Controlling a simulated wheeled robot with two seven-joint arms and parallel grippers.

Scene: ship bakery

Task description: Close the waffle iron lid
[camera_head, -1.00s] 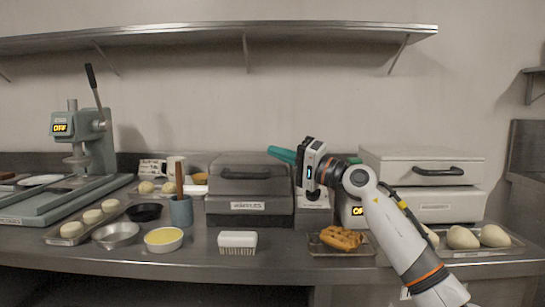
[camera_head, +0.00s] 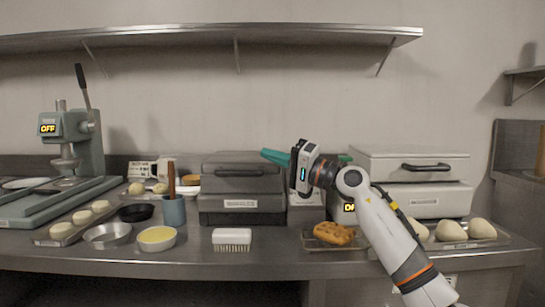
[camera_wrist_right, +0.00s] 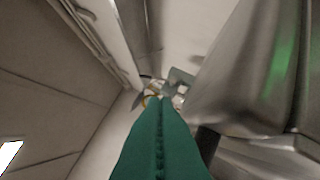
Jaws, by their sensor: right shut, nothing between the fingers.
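A pale boxy machine (camera_head: 412,167) stands at the right of the counter and looks like the waffle iron. Its lid, with a black front handle, lies flat over the body and looks closed. A small lit display (camera_head: 349,207) is partly covered by my right arm. My right gripper (camera_head: 275,157) has teal fingers, shut and empty. It points left, beside the pale machine and near the upper right edge of a dark grey lidded box (camera_head: 243,187). The shut fingers also fill the lower middle of the right wrist view (camera_wrist_right: 158,110). My left gripper is not in view.
A waffle (camera_head: 334,233) lies on a small rack in front. Pale dough balls (camera_head: 451,230) sit on a tray at the right. A white brush (camera_head: 232,238), yellow bowl (camera_head: 157,239) and utensil cup (camera_head: 174,211) stand left of centre. A shelf (camera_head: 200,36) runs above.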

